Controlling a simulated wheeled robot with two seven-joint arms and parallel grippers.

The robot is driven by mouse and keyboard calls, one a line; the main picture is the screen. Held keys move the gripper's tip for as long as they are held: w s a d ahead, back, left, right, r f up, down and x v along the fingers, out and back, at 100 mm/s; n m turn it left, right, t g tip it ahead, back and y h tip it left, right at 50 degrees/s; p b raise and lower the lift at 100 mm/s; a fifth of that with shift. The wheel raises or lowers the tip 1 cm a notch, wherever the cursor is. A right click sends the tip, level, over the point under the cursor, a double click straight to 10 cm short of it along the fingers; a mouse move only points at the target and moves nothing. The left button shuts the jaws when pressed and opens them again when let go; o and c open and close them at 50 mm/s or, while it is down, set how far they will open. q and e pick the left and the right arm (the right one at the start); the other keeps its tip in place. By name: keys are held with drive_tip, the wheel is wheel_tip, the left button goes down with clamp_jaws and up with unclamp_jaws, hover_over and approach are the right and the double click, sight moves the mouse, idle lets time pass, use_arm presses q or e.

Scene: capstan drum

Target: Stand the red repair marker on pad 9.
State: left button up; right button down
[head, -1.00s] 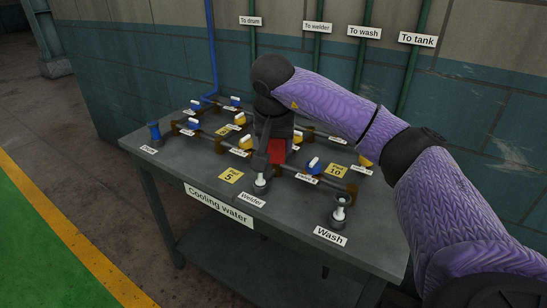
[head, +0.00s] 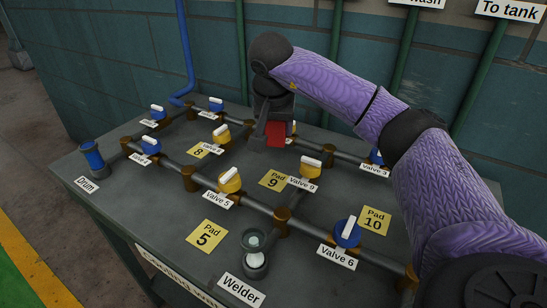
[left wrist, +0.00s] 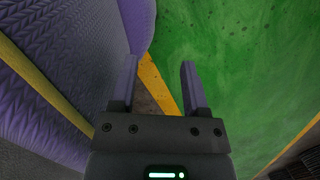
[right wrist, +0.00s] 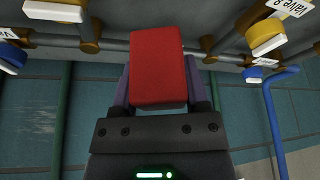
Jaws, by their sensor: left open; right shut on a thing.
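My right gripper (head: 268,128) is shut on the red repair marker (head: 276,133), a red block. The marker fills the middle of the right wrist view (right wrist: 158,68) between the two fingers. In the head view it is behind the yellow pad 9 (head: 272,181), near the rear pipe run, and appears apart from that pad. I cannot tell how high it is above the table. Pad 9 is bare, with the valve 9 label beside its right edge. My left gripper (left wrist: 160,88) is open and empty over the floor, away from the table.
Pipes with yellow and blue valves cross the grey table (head: 150,205). Pad 5 (head: 207,236), pad 10 (head: 375,220) and pad 8 (head: 199,151) are bare. A welder sight cup (head: 254,252) stands in front.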

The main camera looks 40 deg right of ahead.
sight(277, 174)
drive_tip(key=f+b, duration=0.2)
drive_tip(key=f, duration=0.3)
drive_tip(key=f+b, duration=0.2)
drive_tip(key=f, duration=0.3)
drive_tip(key=shift+s+a+b, duration=0.15)
drive_tip(key=shift+s+b, duration=0.05)
drive_tip(key=shift+b, duration=0.2)
drive_tip(key=shift+r, duration=0.15)
drive_tip(key=shift+c, duration=1.1)
unclamp_jaws()
drive_tip(key=shift+o, duration=0.7)
use_arm(q)
drive_tip(key=f, duration=0.1)
drive_tip(key=s+f, duration=0.1)
drive_tip(key=f, duration=0.2)
drive_tip(key=shift+s+a+f, duration=0.25)
drive_tip(key=shift+s+a, duration=0.05)
drive_tip(key=shift+s, duration=0.1)
drive_tip(key=shift+s+g, duration=0.1)
drive_tip(key=shift+g, duration=0.2)
